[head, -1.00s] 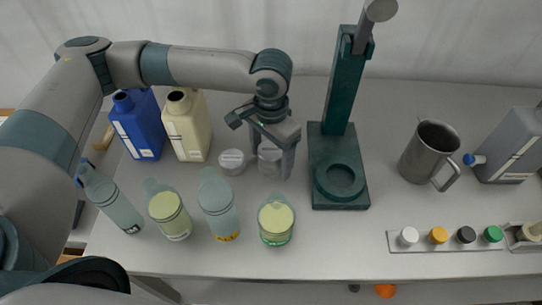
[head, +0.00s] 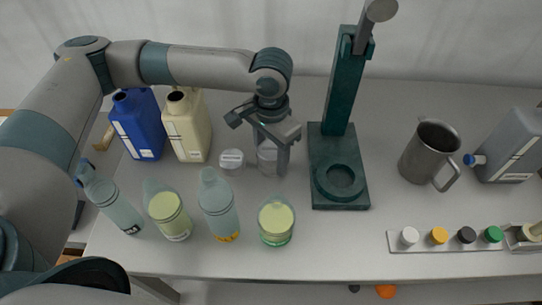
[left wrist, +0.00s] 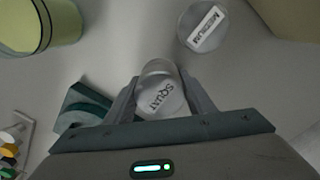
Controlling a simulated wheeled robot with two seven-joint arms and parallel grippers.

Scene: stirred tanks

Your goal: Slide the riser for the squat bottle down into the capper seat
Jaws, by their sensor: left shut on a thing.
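The squat riser is a pale grey cylinder (head: 267,158) on the table, left of the capper. The left wrist view shows its "SQUAT" label on top (left wrist: 160,97). My left gripper (head: 271,165) points down and is shut on this riser, one finger on each side; the fingers partly hide it in the head view. The riser appears to stand upright at table height. The capper (head: 343,95) is a dark green stand with a round recessed seat (head: 340,181) in its base. The seat looks empty. My right gripper is not in view.
A second riser, labelled "MEDIUM" (left wrist: 205,27), stands close left of the gripper (head: 232,160). Several bottles stand in front and left, including a squat yellow-green one (head: 276,222). A steel jug (head: 429,152) and a strip of caps (head: 450,240) lie to the right.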

